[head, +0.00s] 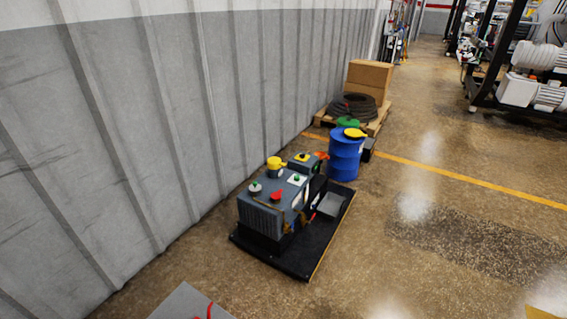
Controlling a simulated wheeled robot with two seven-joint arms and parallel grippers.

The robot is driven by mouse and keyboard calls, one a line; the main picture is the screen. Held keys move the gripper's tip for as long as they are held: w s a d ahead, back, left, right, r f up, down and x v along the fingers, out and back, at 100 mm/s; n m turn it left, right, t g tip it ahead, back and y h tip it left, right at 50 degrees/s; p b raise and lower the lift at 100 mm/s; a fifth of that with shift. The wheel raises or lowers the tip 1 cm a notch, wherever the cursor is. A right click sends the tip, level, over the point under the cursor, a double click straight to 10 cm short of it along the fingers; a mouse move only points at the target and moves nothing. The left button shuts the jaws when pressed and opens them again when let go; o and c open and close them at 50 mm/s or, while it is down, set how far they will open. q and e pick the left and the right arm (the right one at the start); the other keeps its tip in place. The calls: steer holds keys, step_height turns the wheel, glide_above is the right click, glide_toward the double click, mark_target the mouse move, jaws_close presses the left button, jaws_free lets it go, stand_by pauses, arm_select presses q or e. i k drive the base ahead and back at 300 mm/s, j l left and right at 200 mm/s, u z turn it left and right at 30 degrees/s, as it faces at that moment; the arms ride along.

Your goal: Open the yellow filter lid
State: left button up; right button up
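A grey pump-like machine (270,212) stands on a black base near the wall, in the middle of the head view. A yellow cap (274,162) with a side handle sits upright on its far left top and looks closed. A smaller yellow part (303,157) lies on a dark block just right of it. I cannot tell for sure which is the filter lid; the larger cap looks most like it. A red part (276,196) and a white-and-green knob (255,188) are also on top. Neither of my grippers is in view.
A blue drum (345,155) with a yellow item on top stands behind the machine. A pallet (376,121) with a coiled hose and cardboard boxes (369,77) is beyond. The grey wall (130,140) runs along the left. Floor to the right (400,240) is clear.

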mark_target(274, 163)
steer(key=i+l, duration=0.5)
steer(key=i+l+u, duration=0.1)
steer(key=i+l, duration=0.8)
steer(key=l, duration=0.15)
steer(key=i+l+u, duration=0.1)
steer(key=i+l, duration=0.8)
steer(key=l, duration=0.2)
steer(key=i+j+u, duration=0.1)
steer(key=i, duration=0.55)
